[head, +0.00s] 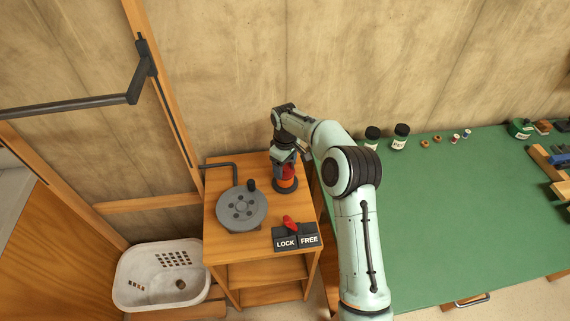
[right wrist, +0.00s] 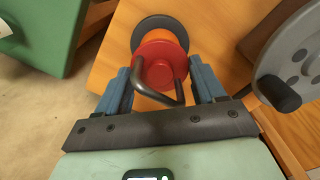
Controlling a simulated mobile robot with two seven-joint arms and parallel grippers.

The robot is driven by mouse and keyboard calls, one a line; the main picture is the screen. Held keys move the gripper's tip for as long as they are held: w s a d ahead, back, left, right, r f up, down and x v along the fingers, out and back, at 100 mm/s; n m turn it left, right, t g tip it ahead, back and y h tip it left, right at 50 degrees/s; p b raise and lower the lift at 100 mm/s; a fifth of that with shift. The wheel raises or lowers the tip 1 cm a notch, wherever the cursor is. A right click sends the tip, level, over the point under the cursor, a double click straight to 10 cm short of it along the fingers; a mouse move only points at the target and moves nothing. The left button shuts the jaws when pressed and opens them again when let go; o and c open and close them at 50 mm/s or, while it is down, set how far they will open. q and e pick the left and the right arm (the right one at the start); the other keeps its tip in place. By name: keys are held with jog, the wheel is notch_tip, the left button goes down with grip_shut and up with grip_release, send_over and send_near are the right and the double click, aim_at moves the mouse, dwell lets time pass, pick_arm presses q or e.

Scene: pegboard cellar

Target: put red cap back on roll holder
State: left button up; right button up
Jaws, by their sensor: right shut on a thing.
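The red cap (head: 288,171) is at the top of the roll holder (head: 285,187), which stands on the small wooden stand. The right wrist view shows the red cap (right wrist: 160,64) with a dark bent handle over an orange roll (right wrist: 178,30) and a dark round base (right wrist: 150,22). My right gripper (head: 285,162) points down at it and is shut on the cap, with a finger on either side of the handle. I cannot tell whether the cap is seated or slightly raised. My left gripper is not in view.
A grey crank wheel (head: 241,208) with a knob stands left of the holder. A red lever (head: 289,222) sits behind the LOCK and FREE plates (head: 297,240). A green bench (head: 440,220) with jars is to the right.

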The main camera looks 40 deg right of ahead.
jog(key=shift+f, duration=0.1)
dwell(0.3)
jog(key=o, duration=1.1)
jog(key=shift+r+p, duration=1.45)
jog(key=shift+r, duration=2.15)
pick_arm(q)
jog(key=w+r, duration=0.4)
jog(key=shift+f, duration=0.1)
pick_arm(e)
jog(key=shift+f, duration=0.1)
grip_shut()
